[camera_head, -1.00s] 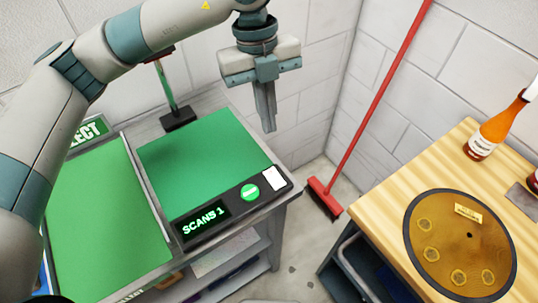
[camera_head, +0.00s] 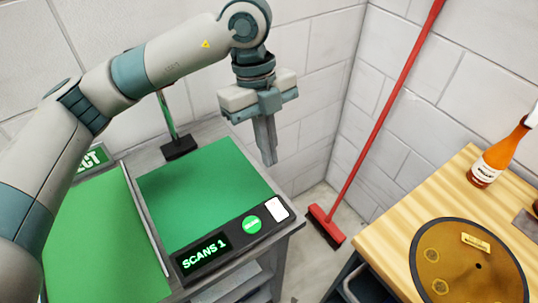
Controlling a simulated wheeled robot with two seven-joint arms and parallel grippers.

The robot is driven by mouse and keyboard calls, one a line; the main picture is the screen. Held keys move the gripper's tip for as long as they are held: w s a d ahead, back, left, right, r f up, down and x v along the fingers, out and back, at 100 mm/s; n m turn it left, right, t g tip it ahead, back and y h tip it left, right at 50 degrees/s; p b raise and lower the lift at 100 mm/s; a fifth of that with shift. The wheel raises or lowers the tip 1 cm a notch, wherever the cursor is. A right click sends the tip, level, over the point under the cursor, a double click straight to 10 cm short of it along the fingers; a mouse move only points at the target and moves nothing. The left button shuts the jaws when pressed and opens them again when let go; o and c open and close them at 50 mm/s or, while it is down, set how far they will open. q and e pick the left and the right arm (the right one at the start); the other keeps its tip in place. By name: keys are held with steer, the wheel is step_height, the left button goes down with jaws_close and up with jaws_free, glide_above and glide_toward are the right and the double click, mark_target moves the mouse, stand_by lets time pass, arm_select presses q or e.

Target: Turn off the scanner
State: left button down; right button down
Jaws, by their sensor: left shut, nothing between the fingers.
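The scanner (camera_head: 205,190) is a flat green pad with a dark front panel on the grey bench at the left. Its lit display (camera_head: 203,253) reads "SCANS 1". To the right of the display are a round green button (camera_head: 251,224) and a white rectangle (camera_head: 276,209). My left gripper (camera_head: 268,158) is shut and empty, pointing down above the scanner's back right side, apart from the panel. My right gripper is not in view.
A second green surface (camera_head: 100,245) lies left of the scanner. A dark-based post (camera_head: 180,147) stands behind it. A red broom (camera_head: 384,120) leans in the corner. A wooden table (camera_head: 400,225) at right holds a round brown disc (camera_head: 465,265) and an orange bottle (camera_head: 497,155).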

arm_select(q)
steer(key=p, duration=0.4)
glide_above(273, 203)
step_height(273, 203, down, 11)
steer(key=shift+w+f, duration=0.1)
steer(key=shift+a+f+p, duration=0.1)
steer(key=shift+f+p, duration=0.2)
steer(key=shift+w+f, duration=0.1)
steer(key=shift+f, duration=0.25)
steer(key=shift+w+a+f+g+h+b, duration=0.15)
steer(key=shift+f+g+h+b, duration=0.2)
steer(key=shift+f+b, duration=0.55)
steer(key=shift+r, duration=0.45)
steer(key=shift+s+d+r+p, duration=0.35)
steer(key=shift+s+d+p, duration=0.15)
steer(key=shift+s+p, duration=0.1)
